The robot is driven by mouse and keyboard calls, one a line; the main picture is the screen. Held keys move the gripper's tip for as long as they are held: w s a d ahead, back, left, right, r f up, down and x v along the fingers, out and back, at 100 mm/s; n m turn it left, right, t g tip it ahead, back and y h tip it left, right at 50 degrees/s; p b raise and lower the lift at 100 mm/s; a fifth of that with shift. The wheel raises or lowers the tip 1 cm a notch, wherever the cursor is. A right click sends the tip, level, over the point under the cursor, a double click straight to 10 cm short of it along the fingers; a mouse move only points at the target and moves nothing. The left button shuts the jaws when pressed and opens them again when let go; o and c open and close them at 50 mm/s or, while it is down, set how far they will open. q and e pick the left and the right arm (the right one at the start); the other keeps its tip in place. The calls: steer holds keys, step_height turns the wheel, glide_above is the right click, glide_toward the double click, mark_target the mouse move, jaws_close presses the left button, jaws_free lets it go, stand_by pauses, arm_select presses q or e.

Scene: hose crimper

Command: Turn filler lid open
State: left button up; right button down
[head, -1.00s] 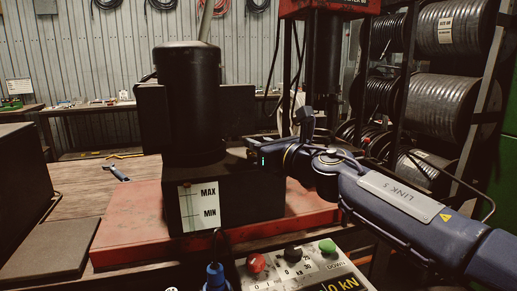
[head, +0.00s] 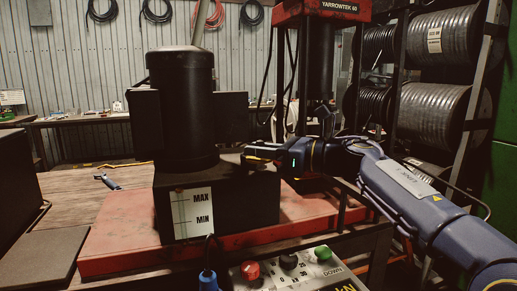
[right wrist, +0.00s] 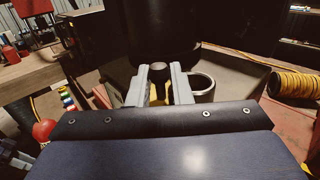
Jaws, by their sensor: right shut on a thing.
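The black pump tank (head: 240,195) stands on the red base, with a MAX/MIN level gauge on its front. A tall black cylinder rises from it. My right gripper (head: 250,154) reaches in from the right at the tank's top, right of the cylinder. In the right wrist view, the two grey fingers (right wrist: 161,85) are shut on a small part with a dark round knob (right wrist: 158,71) and yellow below it, apparently the filler lid. A metal ring (right wrist: 203,86), perhaps the filler neck, shows just right of the fingers. My left gripper is not in view.
A control box (head: 295,272) with red, black and green knobs is in front of the red base (head: 120,235). A red press frame (head: 322,10) stands behind my right arm. Hose reels (head: 437,95) are at the right. A wrench (head: 107,182) lies on the bench.

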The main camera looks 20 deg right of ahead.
steer(key=shift+d+r, duration=0.1)
steer(key=shift+r, duration=0.15)
steer(key=c, duration=1.4)
jaws_free()
steer(key=shift+f, duration=0.15)
steer(key=v, duration=0.7)
steer(key=shift+s+d, duration=0.25)
steer(key=shift+d, duration=0.05)
